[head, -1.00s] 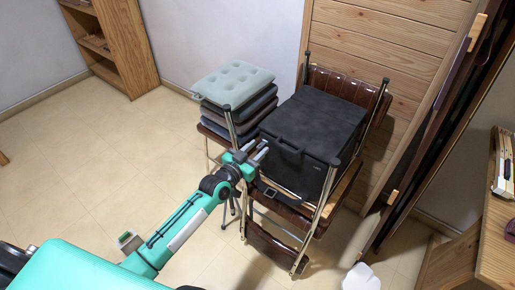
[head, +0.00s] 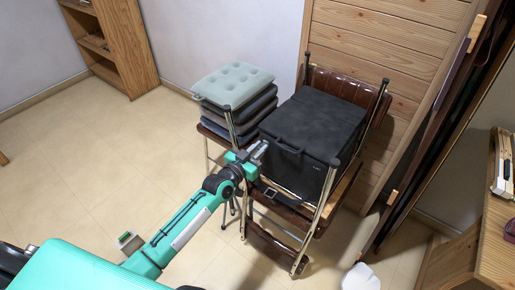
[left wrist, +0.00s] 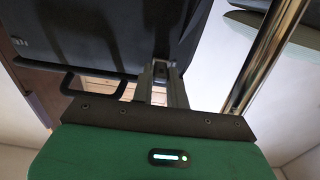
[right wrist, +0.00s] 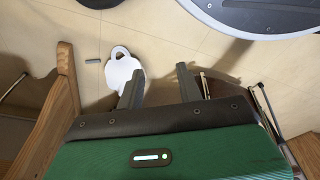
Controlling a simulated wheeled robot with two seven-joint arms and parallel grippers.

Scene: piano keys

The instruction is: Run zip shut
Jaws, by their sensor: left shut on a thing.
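A black box-shaped bag (head: 318,122) sits on the brown folding chair, its top lying flat. My left gripper (head: 262,149) is at the bag's near left edge, with its fingers close together. In the left wrist view the left gripper (left wrist: 162,80) reaches up to the underside of the black bag (left wrist: 100,30). A small dark piece, seemingly the zip pull (left wrist: 160,70), is between the fingers; its details are too small to tell. My right gripper (right wrist: 160,88) shows only in its own wrist view, open and empty above the floor.
The brown chair (head: 268,238) has metal posts close to my left gripper. Stacked cushions, a pale one (head: 233,85) on top, stand left of the bag. A wooden panel (head: 380,50) is behind. A white object (head: 360,278) lies on the floor.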

